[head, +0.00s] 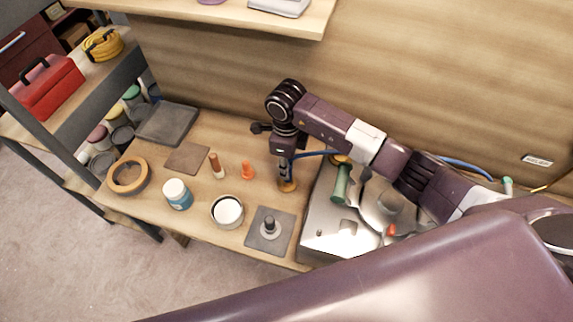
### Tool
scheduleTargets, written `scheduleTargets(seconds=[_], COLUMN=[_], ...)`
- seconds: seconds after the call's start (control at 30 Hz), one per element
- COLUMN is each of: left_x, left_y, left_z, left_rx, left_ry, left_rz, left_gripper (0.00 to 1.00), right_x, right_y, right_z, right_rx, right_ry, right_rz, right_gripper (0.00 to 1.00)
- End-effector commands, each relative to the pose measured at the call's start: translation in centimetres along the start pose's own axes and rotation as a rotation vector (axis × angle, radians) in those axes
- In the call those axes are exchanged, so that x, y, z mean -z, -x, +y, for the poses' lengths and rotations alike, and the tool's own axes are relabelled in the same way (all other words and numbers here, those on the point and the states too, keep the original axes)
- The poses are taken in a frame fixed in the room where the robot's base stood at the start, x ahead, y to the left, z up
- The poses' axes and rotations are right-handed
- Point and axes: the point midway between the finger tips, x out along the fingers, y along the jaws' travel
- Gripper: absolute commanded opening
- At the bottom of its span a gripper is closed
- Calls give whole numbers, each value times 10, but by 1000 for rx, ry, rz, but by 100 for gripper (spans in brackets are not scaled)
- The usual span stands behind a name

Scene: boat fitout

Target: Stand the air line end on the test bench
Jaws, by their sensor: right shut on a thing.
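My right gripper (286,175) points down over the wooden bench (237,143), just left of the metal unit. It is shut on the air line end, which is mostly hidden by the fingers. The blue air line (318,154) runs from the gripper to the right behind my arm and shows again near the wall (465,166). A round tan piece (287,186) shows right under the fingertips at bench level; I cannot tell whether it is part of the line end or a separate thing. My left gripper is not in view.
A tape ring (128,175) lies left. A metal unit (325,225) adjoins right. A shelf (290,22) hangs above.

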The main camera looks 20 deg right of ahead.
Motion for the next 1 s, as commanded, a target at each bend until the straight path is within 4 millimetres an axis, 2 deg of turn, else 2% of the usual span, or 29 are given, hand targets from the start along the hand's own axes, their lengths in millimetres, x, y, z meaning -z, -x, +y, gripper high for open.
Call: scheduleTargets(seconds=[0.37, 0.4, 0.53, 0.83, 0.9, 1.0], left_x=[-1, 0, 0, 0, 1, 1], left_y=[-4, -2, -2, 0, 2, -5], left_z=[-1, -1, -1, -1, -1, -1], left_rx=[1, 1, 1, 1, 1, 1], left_ry=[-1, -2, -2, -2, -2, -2], left_rz=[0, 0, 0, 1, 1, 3], left_gripper=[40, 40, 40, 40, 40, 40], right_x=[0, 0, 0, 0, 0, -2], right_y=[-7, -5, -5, -3, 1, 13], right_z=[-1, -1, 0, 0, 0, -2], right_rx=[2, 2, 1, 1, 1, 6], right_ry=[0, 0, 0, 0, 0, 2], right_rz=[-2, -2, -2, -2, -2, -5], right_gripper=[0, 23, 37, 37, 37, 37])
